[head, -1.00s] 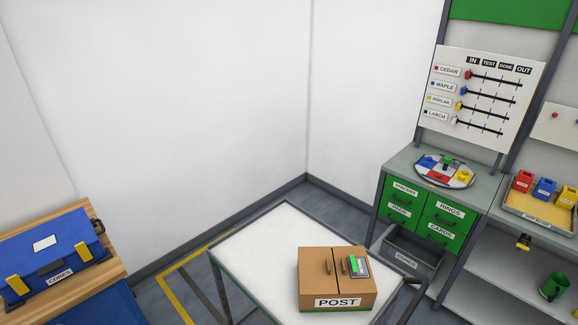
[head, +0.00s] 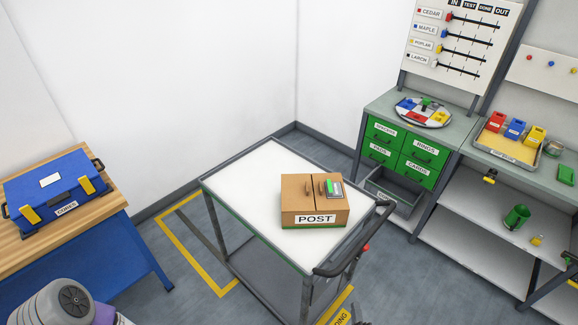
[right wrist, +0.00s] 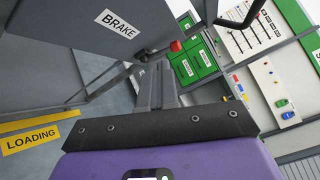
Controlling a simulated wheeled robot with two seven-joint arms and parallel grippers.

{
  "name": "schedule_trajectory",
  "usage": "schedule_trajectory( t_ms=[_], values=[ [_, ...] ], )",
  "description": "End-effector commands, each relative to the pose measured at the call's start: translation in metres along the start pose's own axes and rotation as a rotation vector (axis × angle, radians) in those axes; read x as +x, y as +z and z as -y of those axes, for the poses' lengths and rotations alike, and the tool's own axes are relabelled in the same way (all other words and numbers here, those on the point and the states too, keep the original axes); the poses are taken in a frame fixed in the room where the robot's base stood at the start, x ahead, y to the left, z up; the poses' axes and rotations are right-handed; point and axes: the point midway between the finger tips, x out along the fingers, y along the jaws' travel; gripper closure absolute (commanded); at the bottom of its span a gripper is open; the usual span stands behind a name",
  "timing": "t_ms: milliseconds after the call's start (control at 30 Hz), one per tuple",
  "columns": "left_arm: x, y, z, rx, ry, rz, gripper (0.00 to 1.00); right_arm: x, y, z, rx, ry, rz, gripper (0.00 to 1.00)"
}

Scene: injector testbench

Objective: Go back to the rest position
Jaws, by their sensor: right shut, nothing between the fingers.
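My right gripper (right wrist: 157,88) is shut and empty in the right wrist view, its grey fingers together. They point toward the trolley's underside and the red knob (right wrist: 176,46) beside the BRAKE plate (right wrist: 117,24). In the head view only a dark tip of the right gripper (head: 362,320) shows at the bottom edge, just right of the trolley. My left gripper is not in view; only a grey and purple part of my arm shows at the bottom left.
A white-topped trolley (head: 240,190) carries a brown POST box (head: 300,206). A blue case (head: 50,190) lies on the wooden bench at left. Green drawers (head: 400,150) and shelves stand at right. Grey floor lies between bench and trolley.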

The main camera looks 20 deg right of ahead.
Motion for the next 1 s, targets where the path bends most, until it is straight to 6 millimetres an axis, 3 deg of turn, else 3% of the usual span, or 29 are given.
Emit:
schedule_trajectory(
  t_ms=[133, 267, 367, 400, 500, 600, 733, 867, 1000],
  values=[
    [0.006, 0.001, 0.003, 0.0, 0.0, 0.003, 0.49, 0.011, 0.063, -0.019, 0.119, 0.141, 0.242, 1.0],
    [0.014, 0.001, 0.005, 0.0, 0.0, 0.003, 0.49, 0.0, 0.141, -0.039, 0.231, 0.359, 0.53, 1.0],
    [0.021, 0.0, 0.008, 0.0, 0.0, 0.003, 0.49, -0.035, 0.206, -0.056, 0.283, 0.618, 0.794, 1.0],
    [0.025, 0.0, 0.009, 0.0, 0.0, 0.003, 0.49, -0.056, 0.228, -0.062, 0.283, 0.738, 0.899, 1.0],
    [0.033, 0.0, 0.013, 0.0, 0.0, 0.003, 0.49, -0.118, 0.261, -0.072, 0.206, 1.059, 1.127, 1.0],
    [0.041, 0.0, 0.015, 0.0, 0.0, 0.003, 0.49, -0.172, 0.264, -0.077, 0.022, 1.344, 1.282, 1.0],
    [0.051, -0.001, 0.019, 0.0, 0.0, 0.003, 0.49, -0.212, 0.239, -0.079, -0.35, 1.594, 1.379, 1.0],
    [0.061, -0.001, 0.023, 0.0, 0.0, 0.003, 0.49, -0.21, 0.215, -0.076, -0.776, 1.637, 1.383, 1.0],
    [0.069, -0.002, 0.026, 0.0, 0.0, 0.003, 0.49, -0.186, 0.216, -0.071, -1.102, 1.497, 1.355, 1.0]
  ],
)
